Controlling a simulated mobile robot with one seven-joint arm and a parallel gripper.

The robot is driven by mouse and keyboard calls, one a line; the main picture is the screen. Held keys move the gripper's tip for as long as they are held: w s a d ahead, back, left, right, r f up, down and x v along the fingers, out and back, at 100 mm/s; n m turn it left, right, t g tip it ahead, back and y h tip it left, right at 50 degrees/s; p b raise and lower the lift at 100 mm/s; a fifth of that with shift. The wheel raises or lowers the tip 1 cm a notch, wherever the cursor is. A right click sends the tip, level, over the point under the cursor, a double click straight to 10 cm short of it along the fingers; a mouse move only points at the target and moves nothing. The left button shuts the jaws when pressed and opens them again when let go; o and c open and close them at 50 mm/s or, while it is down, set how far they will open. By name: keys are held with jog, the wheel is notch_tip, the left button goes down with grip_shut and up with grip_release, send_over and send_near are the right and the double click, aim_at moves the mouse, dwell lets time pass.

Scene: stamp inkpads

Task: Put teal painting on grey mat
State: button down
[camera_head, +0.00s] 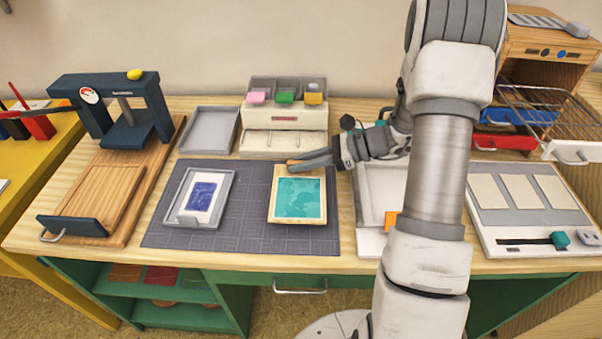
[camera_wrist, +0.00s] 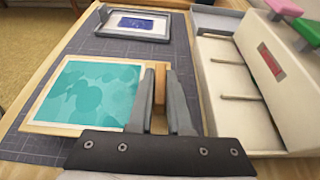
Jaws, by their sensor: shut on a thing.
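The teal painting (camera_head: 299,197) is a square teal picture with darker round blotches in a pale wooden frame. It is over the right part of the grey mat (camera_head: 255,236), a dark gridded sheet. In the wrist view the painting (camera_wrist: 92,92) is left of my fingers. My gripper (camera_head: 297,164) reaches in from the right at the painting's far edge. In the wrist view my gripper (camera_wrist: 159,98) is shut on a small wooden tab at the frame's edge. I cannot tell whether the painting rests fully on the mat.
A grey tray with a blue print (camera_head: 203,198) occupies the mat's left part. A white stamp-pad unit (camera_head: 284,141) stands behind the mat. An empty grey tray (camera_head: 208,131) is beside it. A wooden press (camera_head: 112,170) is at left. The mat's middle is clear.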

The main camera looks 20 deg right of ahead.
aim_at(301, 172)
jog(key=shift+f+b, duration=0.35)
jog(key=shift+f, duration=1.1)
jog(key=shift+f, duration=0.1)
jog(key=c, duration=0.8)
grip_release()
jog(key=shift+c, duration=0.2)
